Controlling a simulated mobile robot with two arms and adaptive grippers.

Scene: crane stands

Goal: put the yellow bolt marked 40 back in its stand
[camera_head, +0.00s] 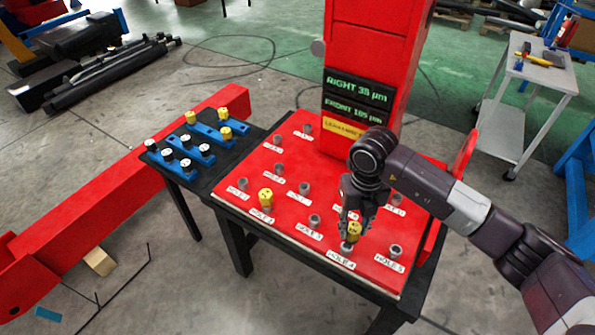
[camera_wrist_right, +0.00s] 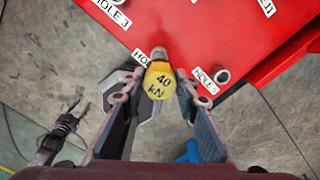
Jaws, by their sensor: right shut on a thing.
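The yellow bolt marked 40 kN (camera_wrist_right: 160,80) is between the fingers of my right gripper (camera_wrist_right: 158,106), which is shut on it. In the head view the bolt (camera_head: 354,230) is at the HOLE 4 collar (camera_head: 346,248) on the red plate, with my right gripper (camera_head: 353,222) above it. I cannot tell whether its shank is still in the hole. Blue stands (camera_head: 202,134) lie on the black table at left, holding several yellow-topped and white-topped bolts. A dark, jointed part, possibly my left gripper (camera_wrist_right: 66,126), shows in the right wrist view; its jaws are unclear.
Another yellow bolt (camera_head: 265,197) stands in the red plate (camera_head: 330,205), left of the held one, among several grey collars. A red column (camera_head: 370,60) with green displays rises at the back of the plate. A grey cart (camera_head: 540,72) stands at right.

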